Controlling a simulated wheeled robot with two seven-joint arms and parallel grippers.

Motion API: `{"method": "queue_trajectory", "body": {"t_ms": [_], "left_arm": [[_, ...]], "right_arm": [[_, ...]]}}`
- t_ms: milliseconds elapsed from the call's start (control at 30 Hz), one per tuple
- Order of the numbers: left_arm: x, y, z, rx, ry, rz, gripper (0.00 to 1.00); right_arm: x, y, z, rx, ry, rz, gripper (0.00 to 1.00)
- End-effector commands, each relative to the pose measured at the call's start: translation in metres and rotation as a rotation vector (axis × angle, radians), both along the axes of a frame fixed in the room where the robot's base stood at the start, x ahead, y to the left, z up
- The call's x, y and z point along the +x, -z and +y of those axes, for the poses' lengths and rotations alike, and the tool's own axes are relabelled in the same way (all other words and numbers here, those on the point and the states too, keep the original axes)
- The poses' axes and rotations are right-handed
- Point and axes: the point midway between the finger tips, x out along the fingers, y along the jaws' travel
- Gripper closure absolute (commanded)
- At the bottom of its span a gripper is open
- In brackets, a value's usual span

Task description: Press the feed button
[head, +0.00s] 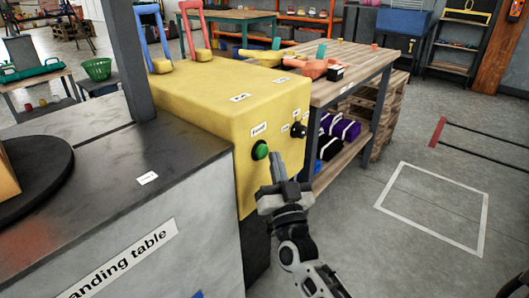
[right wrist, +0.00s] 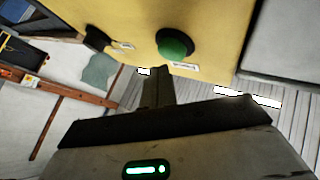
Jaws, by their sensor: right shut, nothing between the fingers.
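The green feed button (head: 260,150) sits on the front face of a yellow machine box (head: 205,105), with a small label above it. My right gripper (head: 277,172) is shut and empty, just to the right of and below the button in the head view. It looks apart from the button. In the right wrist view the green button (right wrist: 173,45) with its dark collar is near the top, beyond the shut fingers (right wrist: 157,85). A black knob (head: 298,130) is on the same face, right of the button. My left gripper is not in view.
A grey landing table (head: 120,200) stands directly left of the yellow box. Red and blue levers (head: 193,28) rise from the box's top. A wooden workbench (head: 345,90) with bags below stands behind right. The floor at right is clear, with a white marked square (head: 435,210).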

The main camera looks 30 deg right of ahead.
Motion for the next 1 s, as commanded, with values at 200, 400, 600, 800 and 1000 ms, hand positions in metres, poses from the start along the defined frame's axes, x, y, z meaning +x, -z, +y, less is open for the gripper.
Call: {"method": "queue_trajectory", "body": {"t_ms": [200, 400, 600, 800, 1000], "left_arm": [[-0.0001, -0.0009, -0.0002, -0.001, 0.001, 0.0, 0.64], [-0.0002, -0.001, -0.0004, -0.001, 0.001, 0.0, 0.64], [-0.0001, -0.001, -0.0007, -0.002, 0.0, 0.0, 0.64], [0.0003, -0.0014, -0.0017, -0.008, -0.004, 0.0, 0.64], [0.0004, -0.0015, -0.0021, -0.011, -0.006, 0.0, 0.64]], "right_arm": [[0.006, 0.0001, 0.0026, 0.001, -0.001, 0.001, 1.0], [0.006, 0.0001, 0.0026, 0.001, 0.0, 0.0, 1.0], [0.0067, 0.0002, 0.0029, 0.001, 0.0, 0.0, 1.0], [0.0088, -0.0001, 0.0037, 0.001, 0.0, 0.0, 1.0], [0.0111, 0.0001, 0.0047, 0.001, 0.0, 0.0, 1.0]]}}
